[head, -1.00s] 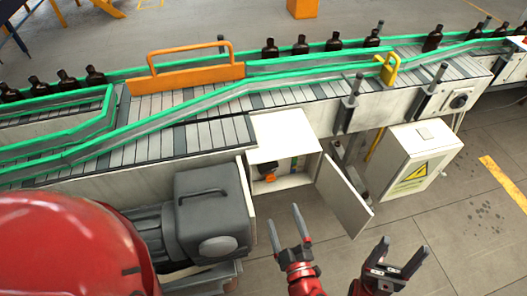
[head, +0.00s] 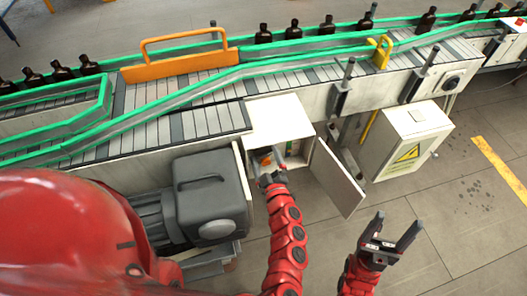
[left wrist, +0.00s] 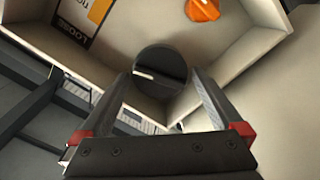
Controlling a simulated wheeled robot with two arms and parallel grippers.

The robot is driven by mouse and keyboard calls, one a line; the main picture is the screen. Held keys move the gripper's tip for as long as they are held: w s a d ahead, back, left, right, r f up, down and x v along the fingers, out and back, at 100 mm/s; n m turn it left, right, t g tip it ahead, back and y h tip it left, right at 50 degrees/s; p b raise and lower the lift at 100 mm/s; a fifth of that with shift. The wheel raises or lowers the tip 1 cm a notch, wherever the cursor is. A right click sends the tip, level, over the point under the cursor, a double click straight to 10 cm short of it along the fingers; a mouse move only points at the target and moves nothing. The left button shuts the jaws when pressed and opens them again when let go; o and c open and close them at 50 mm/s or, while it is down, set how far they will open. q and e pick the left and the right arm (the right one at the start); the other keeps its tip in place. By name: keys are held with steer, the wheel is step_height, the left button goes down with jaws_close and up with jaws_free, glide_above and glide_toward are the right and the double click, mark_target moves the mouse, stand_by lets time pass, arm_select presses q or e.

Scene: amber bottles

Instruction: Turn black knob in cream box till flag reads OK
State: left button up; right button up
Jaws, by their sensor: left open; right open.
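The cream box (head: 279,120) stands open below the conveyor, its door (head: 337,178) swung out to the right. My left gripper (head: 268,168) reaches into its opening. In the left wrist view, the round black knob (left wrist: 160,73) with a pale line lies between and just beyond the open fingertips of my left gripper (left wrist: 162,90); I cannot tell whether they touch it. A white and orange label or flag (left wrist: 77,22) shows at upper left, tilted and cut off, its lettering only partly readable. My right gripper (head: 390,238) is open and empty over the floor.
An orange knob (left wrist: 203,9) sits near the black one inside the box. A grey motor (head: 210,195) stands left of the box, and a cabinet with a yellow warning sign (head: 407,155) stands right. Amber bottles line the conveyor above.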

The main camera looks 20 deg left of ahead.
arm_select(q)
steer(key=shift+w+a, duration=0.2)
steer(key=shift+w, duration=0.05)
steer(key=c, duration=1.2)
steer(key=shift+o, duration=0.2)
steer(key=shift+m, duration=0.3)
